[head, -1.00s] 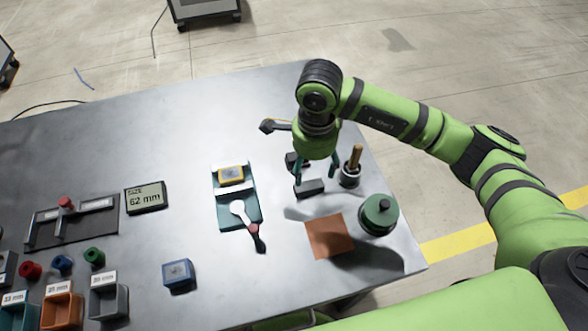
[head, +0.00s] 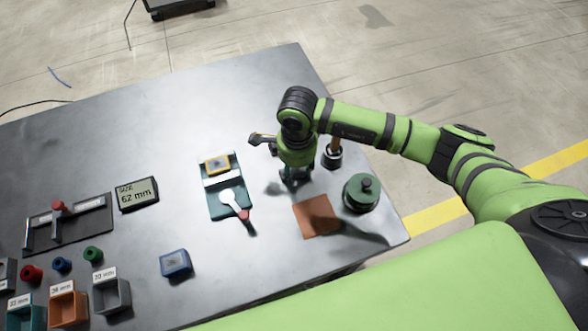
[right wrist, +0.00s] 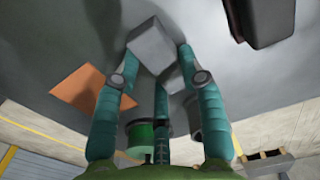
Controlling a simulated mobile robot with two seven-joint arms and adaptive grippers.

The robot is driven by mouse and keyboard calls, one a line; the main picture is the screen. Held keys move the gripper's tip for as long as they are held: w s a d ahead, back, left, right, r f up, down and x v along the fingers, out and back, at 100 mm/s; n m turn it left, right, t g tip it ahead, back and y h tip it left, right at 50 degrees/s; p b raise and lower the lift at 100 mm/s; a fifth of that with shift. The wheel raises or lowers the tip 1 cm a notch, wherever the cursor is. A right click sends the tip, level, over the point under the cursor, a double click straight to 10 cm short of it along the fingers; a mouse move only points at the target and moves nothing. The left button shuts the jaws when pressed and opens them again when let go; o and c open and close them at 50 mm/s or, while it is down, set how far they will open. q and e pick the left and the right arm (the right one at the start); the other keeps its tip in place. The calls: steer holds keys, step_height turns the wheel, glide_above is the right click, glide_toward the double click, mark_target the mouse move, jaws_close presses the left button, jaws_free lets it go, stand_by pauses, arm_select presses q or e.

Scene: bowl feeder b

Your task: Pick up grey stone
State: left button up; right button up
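A grey block, the grey stone (right wrist: 151,46), lies on the metal table and shows between the fingers in the right wrist view. In the head view it is mostly hidden under my right gripper (head: 296,180). That gripper is low over the table, pointing down, with its teal fingers around the block. In the right wrist view the fingertips (right wrist: 158,62) stand apart on either side of the stone. Firm contact cannot be made out. My left gripper is not in view.
Close by are an orange-brown square (head: 317,216), a dark green lidded pot (head: 361,194), a dark cup (head: 332,159) with a wooden handle, and a hammer-like tool (head: 262,140). A teal tray (head: 226,206) lies left. Bare table separates it from the display (head: 136,194).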

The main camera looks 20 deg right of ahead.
steer(key=shift+c, duration=0.2)
steer(key=shift+w+r, duration=0.1)
steer(key=shift+r, duration=0.25)
steer(key=r+b, duration=0.1)
steer(key=s+r+b, duration=0.1)
steer(key=r, duration=0.1)
steer(key=shift+d+r, duration=0.2)
steer(key=shift+r, duration=0.1)
steer(key=s+d+r+b, duration=0.2)
steer(key=s+d+r, duration=0.2)
steer(key=s, duration=0.6)
step_height(320, 180, up, 3)
steer(key=shift+f+b, duration=0.15)
steer(key=shift+b, duration=0.2)
steer(key=o, duration=0.6)
steer(key=c, duration=0.4)
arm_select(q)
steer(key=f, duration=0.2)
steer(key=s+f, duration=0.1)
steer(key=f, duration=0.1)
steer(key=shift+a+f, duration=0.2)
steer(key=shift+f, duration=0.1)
arm_select(e)
steer(key=shift+w, duration=0.15)
